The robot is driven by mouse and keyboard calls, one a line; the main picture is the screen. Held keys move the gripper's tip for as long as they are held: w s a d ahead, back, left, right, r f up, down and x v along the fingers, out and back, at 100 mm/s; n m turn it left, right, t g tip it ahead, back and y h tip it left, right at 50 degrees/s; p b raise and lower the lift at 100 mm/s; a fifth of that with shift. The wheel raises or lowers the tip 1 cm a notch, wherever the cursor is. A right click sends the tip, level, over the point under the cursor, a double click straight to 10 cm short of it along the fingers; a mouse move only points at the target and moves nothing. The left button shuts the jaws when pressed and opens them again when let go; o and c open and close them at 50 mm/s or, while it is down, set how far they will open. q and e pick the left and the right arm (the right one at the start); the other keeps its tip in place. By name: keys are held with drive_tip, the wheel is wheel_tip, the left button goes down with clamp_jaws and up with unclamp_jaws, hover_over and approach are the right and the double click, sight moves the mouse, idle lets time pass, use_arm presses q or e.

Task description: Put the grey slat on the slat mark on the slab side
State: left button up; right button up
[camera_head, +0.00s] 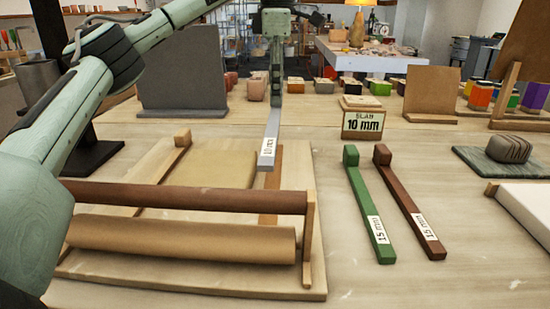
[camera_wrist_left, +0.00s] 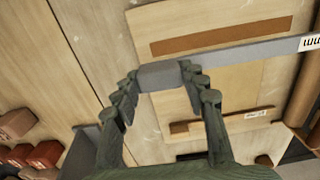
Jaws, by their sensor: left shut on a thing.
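The grey slat (camera_head: 270,142), with a white 10 mm label, is held by its raised end block in my left gripper (camera_head: 277,92). In the left wrist view, my left gripper (camera_wrist_left: 158,76) is shut on that block and the grey slat (camera_wrist_left: 258,52) runs off to the right. The slat mark, a brown strip (camera_head: 270,195), lies on the wooden board to the right of the tan slab (camera_head: 215,168). In the wrist view the brown strip (camera_wrist_left: 220,36) lies beside the slat, roughly parallel to it. I cannot tell the slat's height above the board. My right gripper is not in view.
A wooden slat (camera_head: 181,142) lies left of the slab. A brown bar (camera_head: 190,197) and a tan roller (camera_head: 180,238) cross the board's front. Green (camera_head: 368,205) and brown (camera_head: 410,205) 15 mm slats lie right. A 10 mm sign (camera_head: 363,122) stands behind them.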

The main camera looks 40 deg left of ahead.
use_arm(q)
drive_tip(key=shift+s+f, duration=0.1)
drive_tip(key=shift+f, duration=4.8)
drive_tip(key=o, duration=1.2)
drive_tip(key=shift+r, duration=0.15)
wheel_tip(320, 180, up, 12)
